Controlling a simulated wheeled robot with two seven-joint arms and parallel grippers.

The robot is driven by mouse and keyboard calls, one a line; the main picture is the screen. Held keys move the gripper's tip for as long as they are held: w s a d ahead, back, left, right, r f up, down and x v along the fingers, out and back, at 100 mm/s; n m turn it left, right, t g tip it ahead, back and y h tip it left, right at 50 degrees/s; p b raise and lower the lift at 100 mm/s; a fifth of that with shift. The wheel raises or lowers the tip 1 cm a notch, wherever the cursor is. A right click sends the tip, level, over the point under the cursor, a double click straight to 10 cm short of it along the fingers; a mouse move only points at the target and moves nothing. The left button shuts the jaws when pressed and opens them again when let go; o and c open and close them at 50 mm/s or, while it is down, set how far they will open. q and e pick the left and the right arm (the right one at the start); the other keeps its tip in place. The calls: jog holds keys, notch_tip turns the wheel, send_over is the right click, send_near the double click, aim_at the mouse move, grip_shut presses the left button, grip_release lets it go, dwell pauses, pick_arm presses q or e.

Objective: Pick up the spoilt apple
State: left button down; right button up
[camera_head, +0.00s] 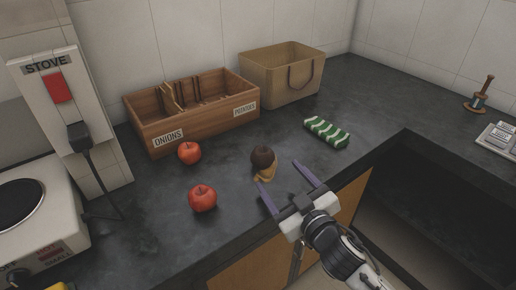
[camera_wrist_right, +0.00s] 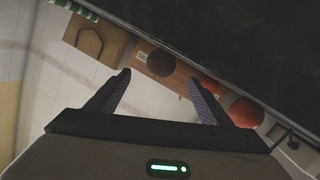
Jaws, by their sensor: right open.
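The spoilt apple (camera_head: 263,156) is dark brown and sits on the dark counter, with a tan, smeared-looking patch (camera_head: 266,174) at its front. It also shows as a brown ball in the right wrist view (camera_wrist_right: 161,61). My right gripper (camera_head: 279,174) is open and empty, in front of the spoilt apple and a little to its right. In the wrist view the apple lies beyond the gap between the fingertips (camera_wrist_right: 159,77). Two red apples stand to the left, one farther back (camera_head: 189,153) and one nearer (camera_head: 202,198). My left gripper is not in view.
A wooden box (camera_head: 196,118) labelled onions and potatoes stands behind the apples, beside a tan basket (camera_head: 283,90). A green-and-white striped cloth (camera_head: 327,132) lies right of the spoilt apple. A stove (camera_head: 38,215) is at left. The counter's front edge runs below my right gripper.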

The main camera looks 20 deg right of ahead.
aim_at(266, 161)
jog(key=w, duration=0.3)
jog(key=w+a, duration=0.1)
jog(key=w, duration=0.2)
jog(key=w+f, duration=0.1)
jog(key=w, duration=0.2)
jog(key=shift+a, duration=0.2)
jog(key=c, duration=1.2)
